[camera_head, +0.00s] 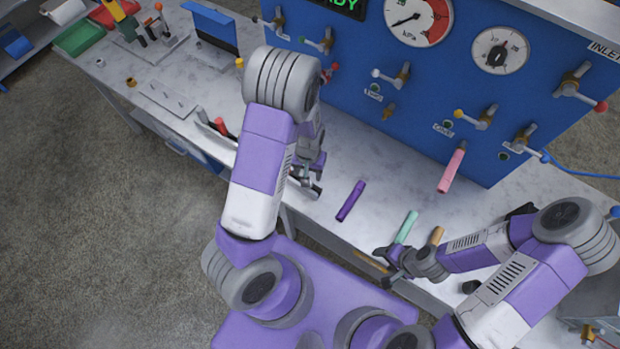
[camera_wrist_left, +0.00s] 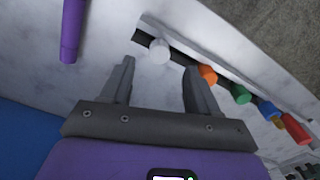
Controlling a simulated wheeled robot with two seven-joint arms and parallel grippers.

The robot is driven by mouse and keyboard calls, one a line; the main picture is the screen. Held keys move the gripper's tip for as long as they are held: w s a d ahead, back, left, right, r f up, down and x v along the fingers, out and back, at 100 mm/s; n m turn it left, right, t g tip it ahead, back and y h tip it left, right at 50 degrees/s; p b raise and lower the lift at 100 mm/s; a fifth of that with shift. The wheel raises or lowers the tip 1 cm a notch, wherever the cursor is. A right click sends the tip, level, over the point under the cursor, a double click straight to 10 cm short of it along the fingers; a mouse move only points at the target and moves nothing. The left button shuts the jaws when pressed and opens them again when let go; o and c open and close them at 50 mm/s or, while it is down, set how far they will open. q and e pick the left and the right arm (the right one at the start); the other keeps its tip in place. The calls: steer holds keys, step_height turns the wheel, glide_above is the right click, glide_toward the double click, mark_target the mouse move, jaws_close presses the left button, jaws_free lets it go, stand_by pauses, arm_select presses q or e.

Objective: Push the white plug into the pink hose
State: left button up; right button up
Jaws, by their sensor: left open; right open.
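The pink hose (camera_head: 452,170) hangs from the lower part of the blue panel, its free end pointing down over the table. A white plug (camera_wrist_left: 159,50) shows in the left wrist view, with its round end up in a dark rack; I cannot make it out in the head view. My left gripper (camera_wrist_left: 158,78) is open and empty, with the plug just beyond and between its fingertips. In the head view my own left arm partly hides this gripper (camera_head: 308,184). My right gripper (camera_head: 388,264) is open near the table's front edge, away from the pink hose.
Orange (camera_wrist_left: 208,75), green (camera_wrist_left: 241,94) and several other plugs sit along the rack. A purple hose (camera_head: 350,201), a teal hose (camera_head: 406,227) and an orange one (camera_head: 437,236) are at the table. Valve handles (camera_head: 476,118) stick out from the panel.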

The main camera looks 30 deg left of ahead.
arm_select(q)
step_height(320, 180, down, 5)
steer(key=shift+w+r, duration=0.1)
steer(key=shift+w, duration=0.05)
jaws_close()
stand_by(0.4)
